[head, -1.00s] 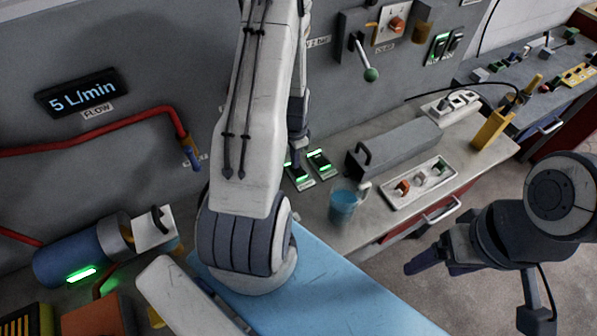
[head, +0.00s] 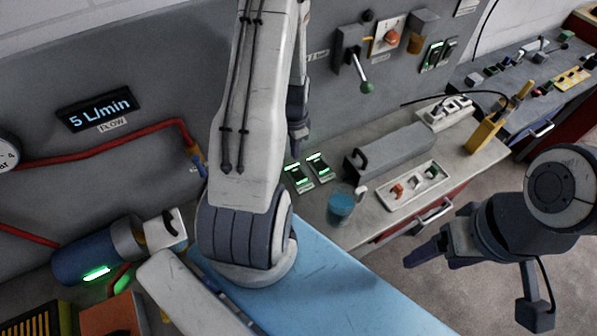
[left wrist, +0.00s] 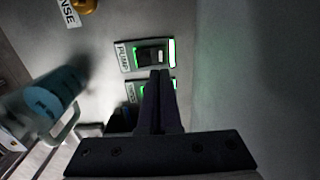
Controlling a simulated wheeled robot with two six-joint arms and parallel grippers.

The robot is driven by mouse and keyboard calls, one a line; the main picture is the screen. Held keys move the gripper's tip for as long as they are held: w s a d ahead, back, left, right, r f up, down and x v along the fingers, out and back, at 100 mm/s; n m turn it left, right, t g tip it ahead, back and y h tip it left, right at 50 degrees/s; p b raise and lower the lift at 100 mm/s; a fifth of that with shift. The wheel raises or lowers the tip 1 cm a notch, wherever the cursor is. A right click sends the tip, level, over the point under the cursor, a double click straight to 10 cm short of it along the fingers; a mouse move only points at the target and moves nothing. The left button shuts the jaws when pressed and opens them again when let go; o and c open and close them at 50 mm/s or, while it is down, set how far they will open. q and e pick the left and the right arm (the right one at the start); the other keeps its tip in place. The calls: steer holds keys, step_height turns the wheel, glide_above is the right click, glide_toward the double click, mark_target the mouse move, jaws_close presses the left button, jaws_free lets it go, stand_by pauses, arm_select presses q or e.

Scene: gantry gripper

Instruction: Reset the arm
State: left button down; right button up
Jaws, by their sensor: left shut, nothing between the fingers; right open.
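My left gripper (head: 298,145) is shut and empty, pointing down in front of the wall and partly hidden by my left arm. Its fingertips are a little above two green-lit rocker switches, a left one (head: 298,178) and a right one (head: 319,166). In the left wrist view its closed fingers (left wrist: 160,76) partly cover one switch (left wrist: 134,91). The other, labelled PUMP (left wrist: 149,54), shows clear of them. My right gripper (head: 428,258) is open and empty, over the floor at the right, away from the bench.
A blue cup (head: 341,208) stands near the switches, with a grey handled box (head: 395,150) and a button panel (head: 412,188) beyond it. A green-knobbed lever (head: 364,72) sticks out of the wall. A blue cylinder (head: 88,258) lies at the left.

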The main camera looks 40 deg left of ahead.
arm_select(q)
steer(key=shift+r, duration=0.1)
stand_by(0.5)
steer(key=d+r+m+b, duration=0.1)
steer(key=d+r+b, duration=0.3)
steer(key=d, duration=0.6)
steer(key=d+r+b, duration=0.2)
steer(key=d+r, duration=0.3)
steer(key=d, duration=0.5)
steer(key=s+d+r+b, duration=0.2)
steer(key=s+d, duration=0.3)
steer(key=s, duration=0.3)
steer(key=s+d+r+m+h+b, duration=0.1)
steer(key=s+d+r, duration=0.2)
steer(key=s+d, duration=0.3)
steer(key=shift+s+r+m+b, duration=0.3)
steer(key=shift+s+b, duration=0.1)
steer(key=shift+s, duration=0.75)
